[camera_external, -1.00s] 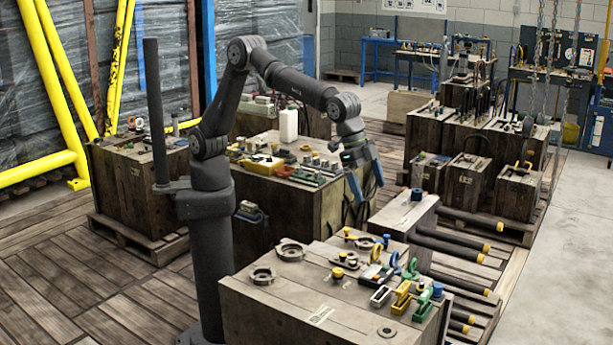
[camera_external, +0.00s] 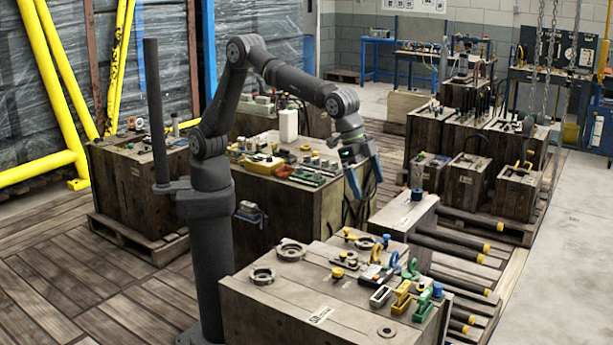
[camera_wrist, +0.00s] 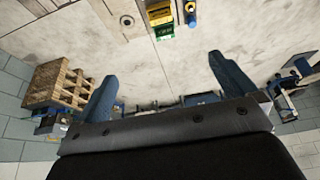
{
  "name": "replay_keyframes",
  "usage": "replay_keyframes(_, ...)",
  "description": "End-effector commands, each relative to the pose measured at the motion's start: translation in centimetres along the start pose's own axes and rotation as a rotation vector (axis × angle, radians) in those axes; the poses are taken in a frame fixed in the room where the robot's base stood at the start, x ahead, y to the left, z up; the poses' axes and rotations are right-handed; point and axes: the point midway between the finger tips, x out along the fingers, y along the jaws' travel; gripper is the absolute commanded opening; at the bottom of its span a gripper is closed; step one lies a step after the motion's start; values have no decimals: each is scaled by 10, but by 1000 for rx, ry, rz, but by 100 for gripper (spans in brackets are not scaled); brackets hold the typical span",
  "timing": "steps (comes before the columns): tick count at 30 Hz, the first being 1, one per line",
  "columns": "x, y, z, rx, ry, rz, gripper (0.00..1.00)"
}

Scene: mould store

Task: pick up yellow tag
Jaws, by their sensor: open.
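On the near wooden crate (camera_external: 265,297), several yellow pieces lie among other coloured parts. A yellow ring-topped tag (camera_external: 403,289) lies near the right side, beside a green ring-topped piece (camera_external: 425,297). Another yellow ring-shaped piece (camera_external: 375,252) stands farther back, so I cannot tell for sure which is the task's tag. My gripper (camera_external: 368,188) is open and empty, high above and behind these parts. In the wrist view my gripper (camera_wrist: 162,68) has its blue fingers apart with nothing between them. A yellow piece (camera_wrist: 159,14) and a green piece (camera_wrist: 165,31) show at the top edge.
Round metal flanges (camera_external: 291,250) and a white label (camera_external: 320,315) lie on the near crate's left part. Behind is another crate with a white bottle (camera_external: 288,125) and loose parts. The air around my gripper is clear.

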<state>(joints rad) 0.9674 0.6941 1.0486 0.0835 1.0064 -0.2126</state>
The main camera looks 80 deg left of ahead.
Motion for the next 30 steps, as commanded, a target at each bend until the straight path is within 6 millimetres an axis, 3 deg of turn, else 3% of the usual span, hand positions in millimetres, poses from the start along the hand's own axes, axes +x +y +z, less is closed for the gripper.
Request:
replay_keyframes(1,0,0,0,0,0,0,96)
replay_keyframes(3,0,0,0,0,0,0,85)
replay_keyframes(12,6,0,-1,0,-2,0,85)
replay_keyframes(14,20,-1,-2,0,-5,-1,85)
replay_keyframes(21,96,-4,-7,0,-10,-1,85)
replay_keyframes(30,144,-6,-7,0,-10,0,85)
